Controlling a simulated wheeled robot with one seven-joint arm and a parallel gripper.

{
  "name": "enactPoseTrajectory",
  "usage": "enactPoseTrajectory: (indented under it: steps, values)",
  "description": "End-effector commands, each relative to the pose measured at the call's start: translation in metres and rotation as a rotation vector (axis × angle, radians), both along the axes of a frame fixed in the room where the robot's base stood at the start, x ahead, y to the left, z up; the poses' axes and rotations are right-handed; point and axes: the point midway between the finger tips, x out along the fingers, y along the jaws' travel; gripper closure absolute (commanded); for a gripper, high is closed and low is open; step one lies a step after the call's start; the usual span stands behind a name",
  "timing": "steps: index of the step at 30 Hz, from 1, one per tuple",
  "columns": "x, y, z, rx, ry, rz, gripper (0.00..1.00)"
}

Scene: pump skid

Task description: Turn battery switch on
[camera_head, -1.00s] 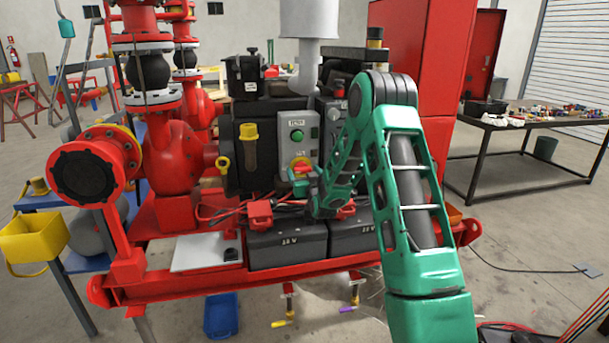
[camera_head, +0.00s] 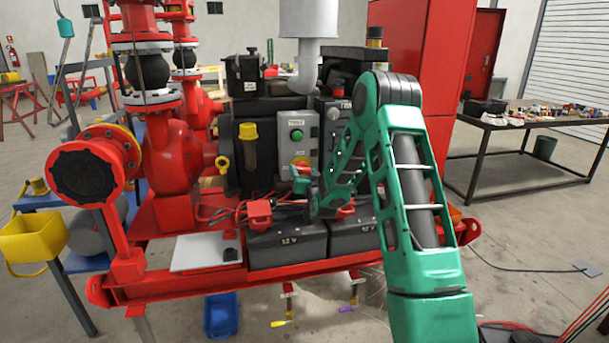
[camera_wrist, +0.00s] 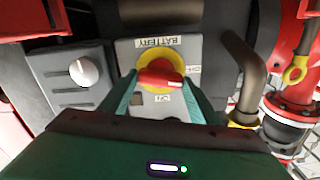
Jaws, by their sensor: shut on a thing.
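The battery switch is a red handle (camera_wrist: 160,78) on a round yellow disc (camera_wrist: 155,55), on a grey plate marked BATTERY in the wrist view. The handle lies nearly level across the picture. Small labels sit right of and below it, too blurred to read surely. My gripper (camera_wrist: 161,82) is shut on the red handle, with one green finger at each end. In the head view the yellow disc (camera_head: 300,161) shows on the grey panel below a green button, and my gripper (camera_head: 302,178) is in front of it, covering most of the handle.
A white knob (camera_wrist: 84,71) on a grey box is left of the switch in the wrist view, and a bent pipe (camera_wrist: 250,85) is right of it. Two black 12 V batteries (camera_head: 287,247) with red cables stand below my gripper. Red pump pipes (camera_head: 168,145) stand at left.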

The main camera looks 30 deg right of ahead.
Motion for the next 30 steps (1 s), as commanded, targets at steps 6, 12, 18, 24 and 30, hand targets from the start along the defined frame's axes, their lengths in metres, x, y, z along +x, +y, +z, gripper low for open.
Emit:
enactPoseTrajectory:
  steps: [6, 12, 18, 24, 30]
  values:
    - [-0.0018, -0.0044, -0.0007, 0.195, -0.056, -0.004, 0.66]
    - [-0.0023, -0.0059, -0.0015, 0.379, -0.108, -0.005, 0.66]
    - [-0.0029, -0.0074, -0.0030, 0.561, -0.160, -0.007, 0.66]
    - [-0.0032, -0.0080, -0.0039, 0.744, -0.213, -0.008, 0.66]
    - [-0.0038, -0.0097, -0.0053, 0.922, -0.264, -0.010, 0.66]
